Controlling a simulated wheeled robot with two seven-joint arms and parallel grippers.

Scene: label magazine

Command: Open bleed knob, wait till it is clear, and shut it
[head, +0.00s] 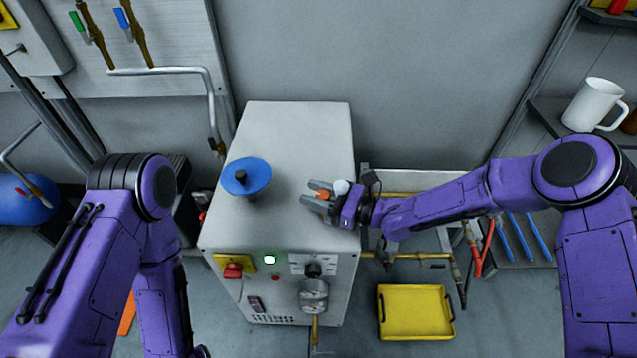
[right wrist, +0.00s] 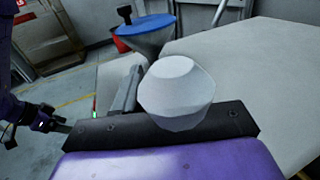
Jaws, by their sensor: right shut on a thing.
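The grey cabinet (head: 300,130) stands in the middle of the head view. My right gripper (head: 318,202) reaches over its top from the right and is shut on a small orange knob (head: 322,194), which I take for the bleed knob. A white rounded piece (head: 342,187) shows beside the gripper's palm; in the right wrist view it is a large pale faceted bowl (right wrist: 178,92) that hides the fingertips and the knob. I cannot tell whether it is clear inside. My left gripper (right wrist: 42,120) shows small at the left of the right wrist view, its jaws unclear.
A blue funnel-like disc (head: 246,177) with a black knob stands on the cabinet's top left. The front panel has a lit green lamp (head: 270,259), a red switch (head: 233,270) and a gauge (head: 314,295). A yellow tray (head: 384,310) lies at lower right. Pipes run right of the cabinet.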

